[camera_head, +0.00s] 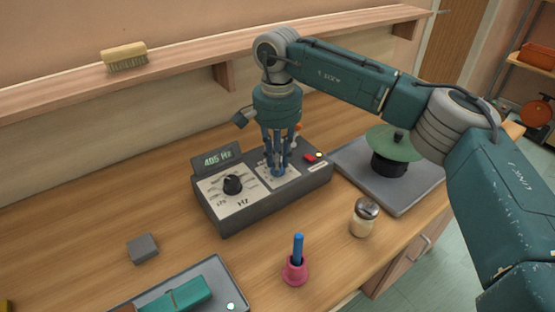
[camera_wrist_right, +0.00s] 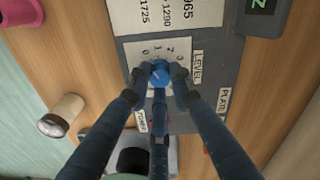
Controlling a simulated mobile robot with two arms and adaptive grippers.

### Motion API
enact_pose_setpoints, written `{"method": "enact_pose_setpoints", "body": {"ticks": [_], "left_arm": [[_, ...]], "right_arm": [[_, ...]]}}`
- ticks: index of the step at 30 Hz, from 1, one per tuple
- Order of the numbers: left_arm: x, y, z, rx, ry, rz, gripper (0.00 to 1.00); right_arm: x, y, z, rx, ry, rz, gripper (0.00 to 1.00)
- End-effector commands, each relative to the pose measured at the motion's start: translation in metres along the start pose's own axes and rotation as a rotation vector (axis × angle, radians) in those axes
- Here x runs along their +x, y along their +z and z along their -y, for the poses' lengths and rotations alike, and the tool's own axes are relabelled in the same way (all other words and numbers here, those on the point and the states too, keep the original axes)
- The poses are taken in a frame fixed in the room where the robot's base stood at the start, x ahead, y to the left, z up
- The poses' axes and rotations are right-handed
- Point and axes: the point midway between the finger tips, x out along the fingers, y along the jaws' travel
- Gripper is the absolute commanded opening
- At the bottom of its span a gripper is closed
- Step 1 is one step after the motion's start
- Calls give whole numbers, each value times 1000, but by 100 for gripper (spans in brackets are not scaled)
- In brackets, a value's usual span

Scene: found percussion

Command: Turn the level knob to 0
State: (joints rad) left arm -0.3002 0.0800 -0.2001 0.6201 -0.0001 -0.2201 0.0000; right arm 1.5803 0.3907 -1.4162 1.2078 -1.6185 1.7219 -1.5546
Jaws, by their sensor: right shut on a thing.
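The grey signal box (camera_head: 225,221) stands on the wooden bench, its display (camera_head: 218,158) reading 405 Hz. Its blue level knob (camera_wrist_right: 160,71) sits on a white scale panel marked 0, 1, 2, 3, beside a LEVEL label (camera_wrist_right: 197,69). My right gripper (camera_head: 278,171) points down over this panel, its fingertips shut on the knob from both sides. In the head view the fingers mostly hide the knob. A pale mark shows on the knob's top, but I cannot tell which number it points to. My left gripper is not in view.
A black knob (camera_head: 232,184) is on the box's left panel. A red button (camera_head: 310,157) is at its right end. A plate with a green disc (camera_head: 393,142), a shaker (camera_head: 364,218), a pink bell (camera_head: 296,271) and a grey block (camera_head: 143,248) stand around the box.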

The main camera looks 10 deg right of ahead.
Motion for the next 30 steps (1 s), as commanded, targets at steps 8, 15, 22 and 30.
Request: {"method": "enact_pose_setpoints", "body": {"ticks": [8,15,22,30], "left_arm": [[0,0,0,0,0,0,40],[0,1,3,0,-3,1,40],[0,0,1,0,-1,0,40],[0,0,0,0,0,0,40]], "right_arm": [[-2,-1,1,1,-4,-3,40],[-2,0,0,1,-2,-2,40],[-30,-1,1,2,-4,-4,40],[-88,-1,1,1,-5,-4,40]]}}
